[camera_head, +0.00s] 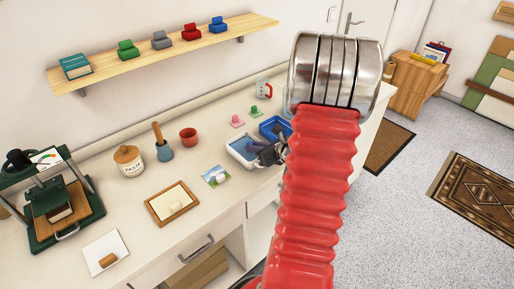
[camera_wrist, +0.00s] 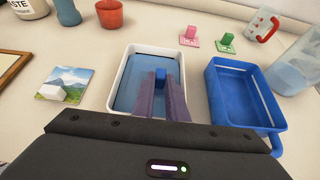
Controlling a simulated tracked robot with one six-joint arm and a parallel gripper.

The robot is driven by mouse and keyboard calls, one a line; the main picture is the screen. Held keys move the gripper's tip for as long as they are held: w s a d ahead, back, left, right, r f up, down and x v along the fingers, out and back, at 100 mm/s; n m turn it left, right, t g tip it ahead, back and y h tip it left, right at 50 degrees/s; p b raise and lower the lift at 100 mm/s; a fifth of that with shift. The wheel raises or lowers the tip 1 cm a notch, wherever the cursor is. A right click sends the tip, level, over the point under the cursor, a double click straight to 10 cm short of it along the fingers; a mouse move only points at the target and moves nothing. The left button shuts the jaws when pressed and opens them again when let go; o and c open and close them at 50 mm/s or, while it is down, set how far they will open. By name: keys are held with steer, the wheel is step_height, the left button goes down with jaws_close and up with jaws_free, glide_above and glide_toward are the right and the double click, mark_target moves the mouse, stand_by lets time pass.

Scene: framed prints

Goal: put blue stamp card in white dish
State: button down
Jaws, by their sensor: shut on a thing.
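The white dish (camera_wrist: 155,47) lies below my gripper in the wrist view, and it also shows in the head view (camera_head: 238,151). The blue stamp card (camera_wrist: 130,84) appears as a blue sheet within the dish's outline, with a small upright blue grip block. My gripper (camera_wrist: 162,88) is shut on that block, over the dish. I cannot tell whether the card rests on the dish floor or hangs just above it. In the head view my gripper (camera_head: 270,153) is at the dish's right side, and the card is mostly hidden.
A blue tray (camera_wrist: 240,92) stands close right of the dish. Pink (camera_wrist: 190,36) and green (camera_wrist: 225,43) stamp cards lie behind. A landscape picture (camera_wrist: 63,84) with a white block is at left. A mug (camera_wrist: 262,24) and a clear pitcher (camera_wrist: 297,68) stand at right.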

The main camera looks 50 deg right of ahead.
steer(key=shift+f, duration=0.4)
steer(key=c, duration=2)
jaws_free()
steer(key=shift+f, duration=0.1)
steer(key=shift+c, duration=0.2)
steer(key=shift+s+r, duration=0.35)
steer(key=shift+s, duration=0.05)
steer(key=v, duration=1.1)
steer(key=shift+a, duration=0.15)
